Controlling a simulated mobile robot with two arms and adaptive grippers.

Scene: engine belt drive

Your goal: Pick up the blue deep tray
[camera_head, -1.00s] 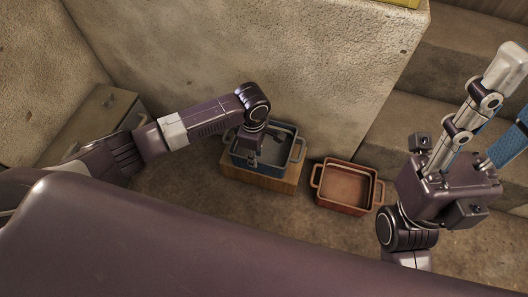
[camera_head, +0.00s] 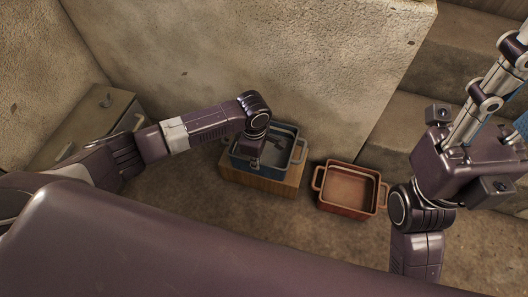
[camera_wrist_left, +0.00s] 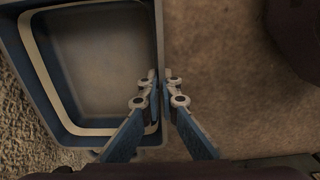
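The blue deep tray (camera_head: 289,161) stands upright on a low wooden block (camera_head: 270,183) beside the wall. My left gripper (camera_head: 254,162) reaches down at the tray's near wall. In the left wrist view the tray (camera_wrist_left: 140,20) fills the upper left, and my left gripper (camera_wrist_left: 161,76) has one finger on each side of its wall, closed in on it with almost no gap. My right gripper (camera_head: 510,105) is at the right edge of the head view, empty, fingers spread; its fingertips are cut off by the frame.
A reddish-brown tray (camera_head: 348,191) with handles sits on the floor just right of the block. A rough wall (camera_head: 300,60) rises right behind the blue tray. A small cabinet (camera_head: 95,120) stands at the left. Stone steps (camera_head: 450,50) lie at the upper right.

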